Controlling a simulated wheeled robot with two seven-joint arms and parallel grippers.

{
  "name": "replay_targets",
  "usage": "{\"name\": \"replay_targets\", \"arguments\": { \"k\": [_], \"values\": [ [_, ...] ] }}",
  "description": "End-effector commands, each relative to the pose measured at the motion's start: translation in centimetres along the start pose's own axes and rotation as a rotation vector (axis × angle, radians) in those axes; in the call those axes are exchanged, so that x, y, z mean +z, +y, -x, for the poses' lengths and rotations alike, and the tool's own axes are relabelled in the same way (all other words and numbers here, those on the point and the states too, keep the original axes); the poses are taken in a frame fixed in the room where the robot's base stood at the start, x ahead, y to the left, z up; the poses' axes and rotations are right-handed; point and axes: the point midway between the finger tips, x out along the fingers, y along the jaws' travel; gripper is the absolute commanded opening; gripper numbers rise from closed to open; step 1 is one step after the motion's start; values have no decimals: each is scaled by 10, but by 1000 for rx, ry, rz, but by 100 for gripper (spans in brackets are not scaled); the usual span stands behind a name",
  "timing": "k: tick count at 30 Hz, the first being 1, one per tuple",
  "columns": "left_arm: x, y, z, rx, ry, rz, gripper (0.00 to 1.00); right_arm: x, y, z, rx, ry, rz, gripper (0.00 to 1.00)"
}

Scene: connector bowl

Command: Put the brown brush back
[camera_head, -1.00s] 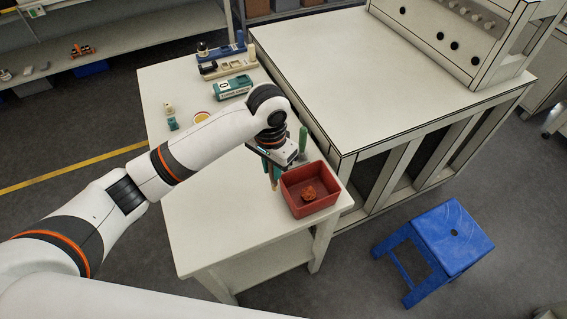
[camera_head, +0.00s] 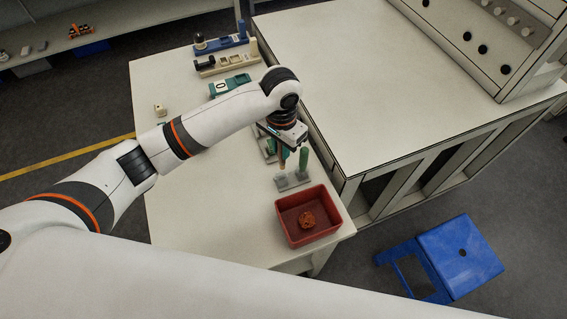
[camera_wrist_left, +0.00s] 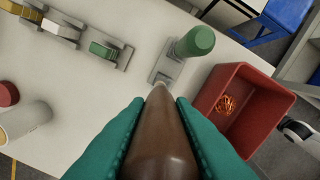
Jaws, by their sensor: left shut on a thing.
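My left gripper (camera_head: 282,156) points down over the white table, with its teal fingers shut on the brown brush (camera_head: 283,160). In the left wrist view the brown brush (camera_wrist_left: 158,135) lies between the fingers, its pale tip pointing toward a grey holder (camera_wrist_left: 165,70). The tip appears close to the holder's near end; I cannot tell whether they touch. A green cylinder (camera_wrist_left: 196,41) stands upright at the holder's other end. The holder (camera_head: 293,180) and green cylinder (camera_head: 303,158) also show in the head view. My right gripper is not in view.
A red bin (camera_head: 308,237) with an orange-brown item (camera_head: 306,220) inside stands close to the holder. Other grey holders (camera_wrist_left: 109,51) with blocks stand along the table. A blue stool (camera_head: 459,254) is on the floor.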

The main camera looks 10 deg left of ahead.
Motion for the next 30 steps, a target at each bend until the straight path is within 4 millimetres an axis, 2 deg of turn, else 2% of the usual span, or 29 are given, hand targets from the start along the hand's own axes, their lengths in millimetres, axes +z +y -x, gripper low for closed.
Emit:
{"name": "replay_targets", "arguments": {
  "k": [3,9,15,20,27,28,30],
  "values": [
    [-1,0,-21,0,4,1,0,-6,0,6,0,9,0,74],
    [0,0,-41,0,1,0,0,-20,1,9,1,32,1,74],
    [0,0,-69,0,2,0,0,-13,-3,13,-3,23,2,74],
    [0,0,-74,1,-1,-2,0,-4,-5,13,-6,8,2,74],
    [0,0,-76,0,0,-1,0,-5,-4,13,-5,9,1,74],
    [0,0,-76,1,0,-1,24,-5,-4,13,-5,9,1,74],
    [0,0,-76,1,-1,-1,36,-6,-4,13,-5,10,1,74]
  ]
}}
